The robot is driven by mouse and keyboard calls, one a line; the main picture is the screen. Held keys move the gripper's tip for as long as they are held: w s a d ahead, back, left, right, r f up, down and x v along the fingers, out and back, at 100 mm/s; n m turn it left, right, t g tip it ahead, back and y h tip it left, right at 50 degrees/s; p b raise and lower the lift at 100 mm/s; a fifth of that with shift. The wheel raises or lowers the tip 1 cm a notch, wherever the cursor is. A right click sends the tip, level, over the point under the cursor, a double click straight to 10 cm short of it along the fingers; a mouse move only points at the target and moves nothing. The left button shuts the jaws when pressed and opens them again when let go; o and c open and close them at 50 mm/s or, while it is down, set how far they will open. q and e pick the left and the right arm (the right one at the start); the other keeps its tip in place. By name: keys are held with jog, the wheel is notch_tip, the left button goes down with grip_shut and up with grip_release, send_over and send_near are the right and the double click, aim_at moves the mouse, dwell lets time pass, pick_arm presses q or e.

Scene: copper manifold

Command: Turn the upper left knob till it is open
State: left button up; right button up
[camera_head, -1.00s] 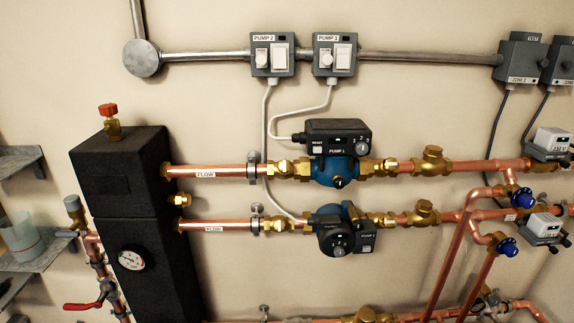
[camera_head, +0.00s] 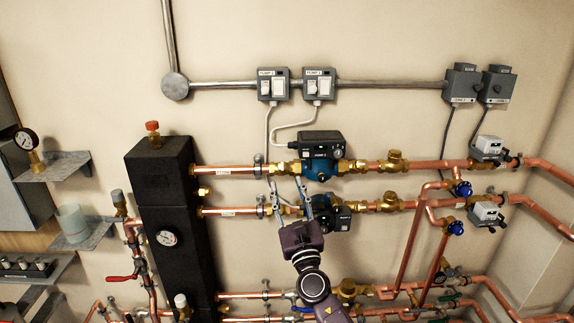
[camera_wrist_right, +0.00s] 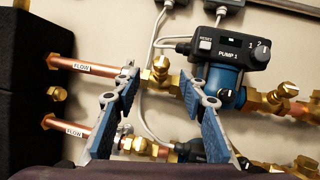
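The upper left brass valve with its small knob (camera_head: 281,168) sits on the upper copper FLOW pipe, just left of the blue pump 1 (camera_head: 320,170). In the right wrist view the brass knob (camera_wrist_right: 160,68) appears ahead, between the fingertips. My right gripper (camera_head: 286,185) reaches up from below; its blue-padded fingers (camera_wrist_right: 158,82) are spread open and empty. Its tips are just below the knob in the head view; contact cannot be made out. The gripper partly covers the lower brass valve and pipe. My left gripper is not in view.
A black manifold block (camera_head: 175,230) with a gauge stands left. Pump 2 (camera_head: 335,218) sits close right of my gripper. A thin cable (camera_head: 268,135) hangs near the valve. More copper pipes (camera_head: 405,250) run right and below.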

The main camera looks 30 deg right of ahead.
aim_at(282, 168)
jog(key=p+x, duration=0.1)
jog(key=x, duration=0.6)
jog(key=shift+r, duration=0.2)
jog(key=shift+w+d+r, duration=0.2)
jog(key=shift+w, duration=0.2)
grip_shut()
